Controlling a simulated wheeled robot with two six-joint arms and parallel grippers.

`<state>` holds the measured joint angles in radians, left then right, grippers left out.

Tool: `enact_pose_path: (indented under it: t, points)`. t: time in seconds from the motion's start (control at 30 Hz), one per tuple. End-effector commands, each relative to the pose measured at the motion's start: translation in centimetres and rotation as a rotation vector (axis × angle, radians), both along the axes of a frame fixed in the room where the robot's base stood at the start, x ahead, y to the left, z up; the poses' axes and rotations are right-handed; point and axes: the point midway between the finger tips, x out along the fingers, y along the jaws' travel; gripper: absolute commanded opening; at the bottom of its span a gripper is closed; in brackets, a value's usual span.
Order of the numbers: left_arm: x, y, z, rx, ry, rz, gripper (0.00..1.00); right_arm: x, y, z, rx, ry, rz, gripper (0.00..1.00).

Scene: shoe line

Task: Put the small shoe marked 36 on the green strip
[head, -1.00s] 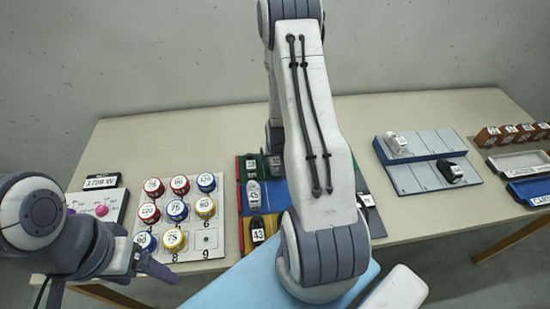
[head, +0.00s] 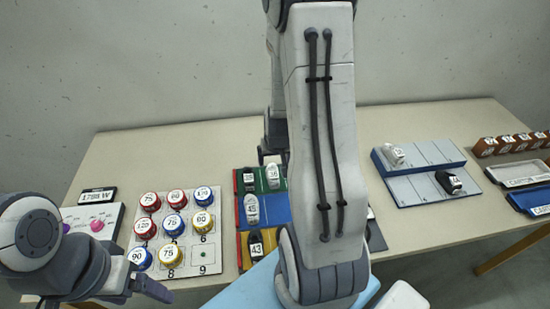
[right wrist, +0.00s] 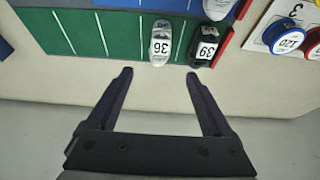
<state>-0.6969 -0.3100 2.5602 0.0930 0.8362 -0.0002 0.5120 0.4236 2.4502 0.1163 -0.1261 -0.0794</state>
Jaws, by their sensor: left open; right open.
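The small light grey shoe marked 36 (right wrist: 161,42) lies on the green strip (right wrist: 85,36), which has white lines across it, in the right wrist view. It also shows in the head view (head: 273,177). A black shoe marked 39 (right wrist: 205,48) lies beside it, at the strip's end by a red edge. My right gripper (right wrist: 160,76) is open and empty, its fingertips just short of the strip, one to each side of shoe 36's line. In the head view my right arm hides most of that gripper. My left gripper (head: 108,297) is open and empty at the lower left.
More shoes, marked 45 (head: 251,209) and 43 (head: 255,246), lie on the blue and yellow strips. A board of numbered round tins (head: 172,254) stands to the left. A blue-grey rack (head: 410,187) with two shoes stands to the right. Bare table lies before the green strip.

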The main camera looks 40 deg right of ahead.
Motion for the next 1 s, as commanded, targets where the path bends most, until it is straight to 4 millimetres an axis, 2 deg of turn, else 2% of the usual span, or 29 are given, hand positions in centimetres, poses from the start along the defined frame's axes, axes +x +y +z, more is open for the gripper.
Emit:
enact_pose_path:
  t: [0.1, 0.33, 0.43, 0.47, 0.57, 0.6, 0.67, 0.7, 0.8, 0.9, 1.0]
  points:
    - [0.0, 0.0, 0.1, 0.0, 0.0, 0.0, 0.85, -0.3, 0.2, 0.9, 0.001, 0.0, 0.0, 0.85]
    - [0.0, 0.0, 0.1, 0.0, 0.0, 0.0, 0.85, -0.3, 0.5, 1.1, 0.002, 0.001, 0.006, 0.85]
    - [0.0, 0.0, 0.1, 0.0, 0.0, 0.0, 0.85, 0.2, 2.3, 1.8, 0.011, 0.006, 0.057, 0.85]
    - [0.0, 0.0, 0.2, 0.0, 0.0, 0.0, 0.85, 0.5, 3.5, 2.2, 0.017, 0.011, 0.086, 0.85]
    - [0.0, 0.0, 0.2, 0.0, 0.0, 0.0, 0.85, 1.1, 9.0, 4.0, 0.043, 0.037, 0.231, 0.85]
    - [0.0, 0.0, 0.2, 0.0, 0.0, 0.0, 0.85, 0.9, 11.7, 4.9, 0.056, 0.051, 0.305, 0.85]
    - [0.0, 0.0, 0.1, 0.0, 0.0, 0.0, 0.85, 0.1, 16.0, 6.3, 0.073, 0.08, 0.423, 0.85]
    - [0.0, 0.0, 0.1, 0.0, 0.0, 0.0, 0.85, -0.9, 18.6, 7.2, 0.082, 0.104, 0.502, 0.85]
    - [0.0, 0.0, 0.1, 0.0, 0.0, 0.0, 0.85, -4.3, 24.4, 9.4, 0.096, 0.165, 0.697, 0.85]
    - [0.0, 0.0, 0.1, 0.0, 0.0, 0.0, 0.85, -8.6, 28.5, 11.2, 0.096, 0.23, 0.876, 0.85]
    - [0.0, 0.0, 0.1, 0.0, 0.0, 0.0, 0.85, -12.6, 30.7, 12.5, 0.086, 0.286, 1.02, 0.85]
